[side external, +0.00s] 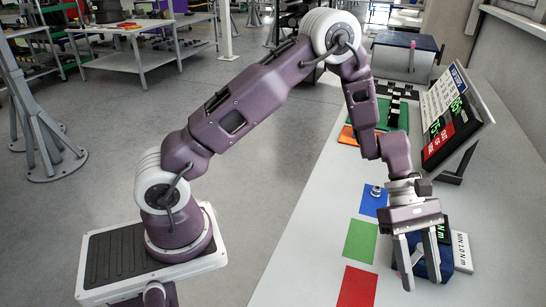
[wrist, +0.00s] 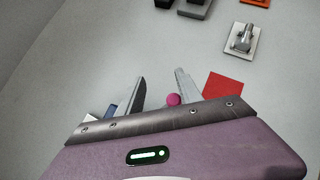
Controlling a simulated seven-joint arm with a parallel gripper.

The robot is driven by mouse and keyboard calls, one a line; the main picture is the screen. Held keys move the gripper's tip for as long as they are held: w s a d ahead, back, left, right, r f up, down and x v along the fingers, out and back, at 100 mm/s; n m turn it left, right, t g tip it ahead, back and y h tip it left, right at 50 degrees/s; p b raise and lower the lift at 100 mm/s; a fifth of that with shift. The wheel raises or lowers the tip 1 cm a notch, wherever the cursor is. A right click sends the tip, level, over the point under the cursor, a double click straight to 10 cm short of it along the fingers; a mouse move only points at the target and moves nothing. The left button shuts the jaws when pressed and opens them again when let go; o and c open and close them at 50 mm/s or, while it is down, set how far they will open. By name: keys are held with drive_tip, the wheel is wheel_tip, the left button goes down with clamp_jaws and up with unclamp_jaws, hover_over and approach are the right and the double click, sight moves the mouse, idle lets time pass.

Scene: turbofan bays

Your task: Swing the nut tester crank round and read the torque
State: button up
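The nut tester is a dark blue box (side external: 447,262) on the bench in the side view, partly hidden behind my gripper. A dark panel with green "N m" lettering (side external: 442,230) stands at its top; its number is covered or too small to read. In the side view, my gripper (side external: 421,286) points down in front of the tester, its fingers apart. In the wrist view, my gripper (wrist: 160,75) is open. A pink ball knob (wrist: 174,99) shows between the fingers, close to the right one; I cannot tell whether they touch.
A white "MIN 1.0 N m" sign (side external: 462,252) stands right of the tester. Red (side external: 357,287), green (side external: 360,240) and blue (side external: 370,207) squares lie left. A tilted display board (side external: 455,115) stands behind. A plate with a metal fitting (wrist: 241,40) shows in the wrist view.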

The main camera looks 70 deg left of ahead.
drive_tip(key=s+a+r+m+t+y, duration=0.1)
drive_tip(key=s+a+r+m, duration=0.15)
drive_tip(key=r, duration=0.45)
drive_tip(key=s+a+r+m+t+y, duration=0.1)
drive_tip(key=s+a+r+m, duration=0.2)
drive_tip(key=r, duration=0.4)
drive_tip(key=s+a+r+m+t+y, duration=0.2)
drive_tip(key=s+a+r+m+y, duration=0.1)
drive_tip(key=s, duration=0.5)
drive_tip(key=s+a+r+m+t+y, duration=0.2)
drive_tip(key=s+a+r+m, duration=0.1)
drive_tip(key=s+a+m, duration=0.3)
drive_tip(key=s+a, duration=0.2)
drive_tip(key=s, duration=0.1)
drive_tip(key=shift+r+y, duration=0.3)
drive_tip(key=shift+y, duration=0.1)
drive_tip(key=shift+m, duration=0.25)
drive_tip(key=shift+c, duration=0.2)
